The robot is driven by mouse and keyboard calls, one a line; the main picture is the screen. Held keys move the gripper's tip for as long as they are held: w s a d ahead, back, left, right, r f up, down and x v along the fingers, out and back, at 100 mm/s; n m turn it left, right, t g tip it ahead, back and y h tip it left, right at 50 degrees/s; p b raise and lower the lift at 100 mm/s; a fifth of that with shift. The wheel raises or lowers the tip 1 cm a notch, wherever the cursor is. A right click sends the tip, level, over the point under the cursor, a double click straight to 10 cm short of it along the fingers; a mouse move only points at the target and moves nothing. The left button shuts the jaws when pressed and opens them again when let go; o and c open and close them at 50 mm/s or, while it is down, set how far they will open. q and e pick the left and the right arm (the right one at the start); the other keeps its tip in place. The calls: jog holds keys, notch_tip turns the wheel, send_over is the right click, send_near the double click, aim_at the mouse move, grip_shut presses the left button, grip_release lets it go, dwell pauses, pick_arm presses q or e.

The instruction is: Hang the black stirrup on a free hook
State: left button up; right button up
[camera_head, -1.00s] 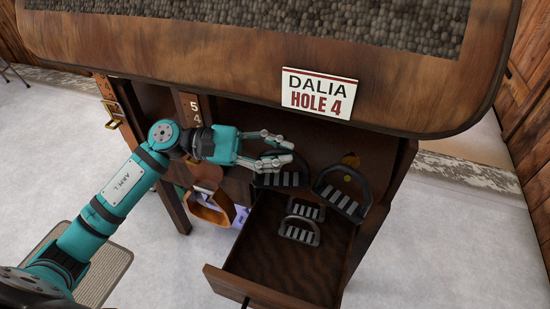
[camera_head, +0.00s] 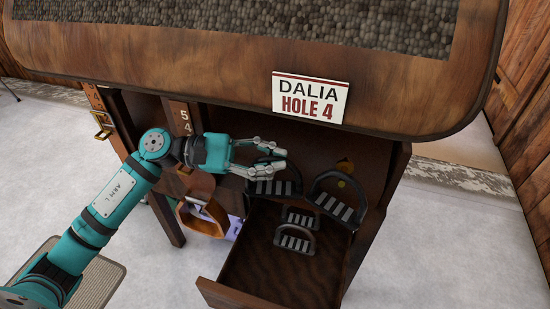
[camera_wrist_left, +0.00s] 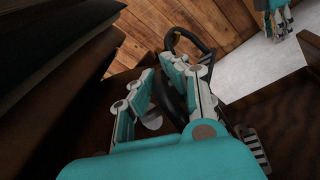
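In the head view my left gripper (camera_head: 280,161) reaches in under the brown top from the left, fingers apart. A black stirrup (camera_head: 273,188) with a striped tread sits just below the fingertips; its arch is partly behind them. In the wrist view, a black loop (camera_wrist_left: 180,38) passes behind and between the spread fingers (camera_wrist_left: 172,75); I cannot tell whether they touch. A second black stirrup (camera_head: 339,208) is to the right, below a brass-coloured round piece (camera_head: 345,166), possibly a hook. My right gripper (camera_wrist_left: 280,22) shows small at the wrist view's top right.
The open wooden drawer (camera_head: 265,270) holds two smaller dark stirrups (camera_head: 300,218) (camera_head: 295,243). A tan stirrup-like piece (camera_head: 200,217) is left of it. A sign (camera_head: 310,98) reading "DALIA HOLE 4" is on the brown top's edge. The floor at right is clear.

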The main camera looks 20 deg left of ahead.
pick_arm(q)
jog(key=o, duration=0.7)
jog(key=shift+w+a+n+t, duration=0.35)
jog(key=shift+w+a, duration=0.25)
jog(key=shift+w, duration=0.2)
jog(key=shift+f, duration=0.1)
jog(key=shift+s+a+f, duration=0.1)
jog(key=v, duration=0.7)
jog(key=r+v, duration=0.1)
jog(key=v, duration=0.3)
jog(key=shift+s+a, duration=0.15)
jog(key=shift+s, duration=0.15)
jog(key=shift+f, duration=0.1)
